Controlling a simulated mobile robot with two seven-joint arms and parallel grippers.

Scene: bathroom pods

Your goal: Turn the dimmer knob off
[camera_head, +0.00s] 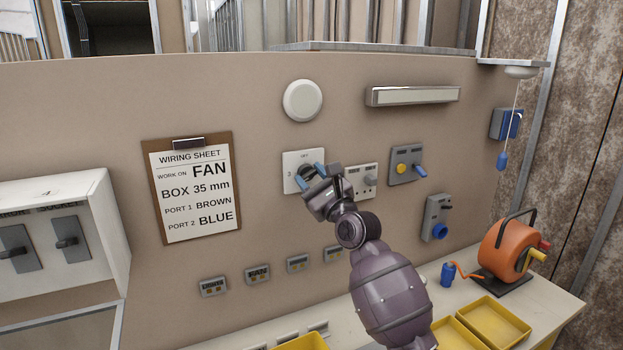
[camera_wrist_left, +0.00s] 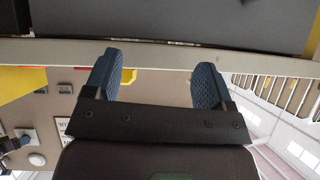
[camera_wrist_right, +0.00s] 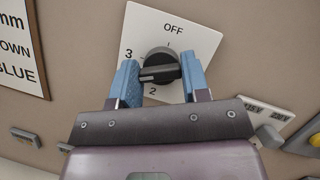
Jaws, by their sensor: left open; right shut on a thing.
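The dimmer knob (camera_wrist_right: 160,62) is black and round with a raised grip bar. It sits on a white square plate (camera_wrist_right: 193,38) marked OFF at the top, 3 at the left and 2 below. The bar lies roughly level in the right wrist view, its marked end at the left between 3 and 2. My right gripper (camera_wrist_right: 160,76) is shut on the knob, one blue finger on each side. In the head view the right gripper (camera_head: 311,176) partly hides the knob and plate (camera_head: 290,160). My left gripper (camera_wrist_left: 157,74) is open and empty, seen only in the left wrist view.
Yellow trays (camera_head: 520,327) and an orange reel (camera_head: 503,246) stand on the bench below.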

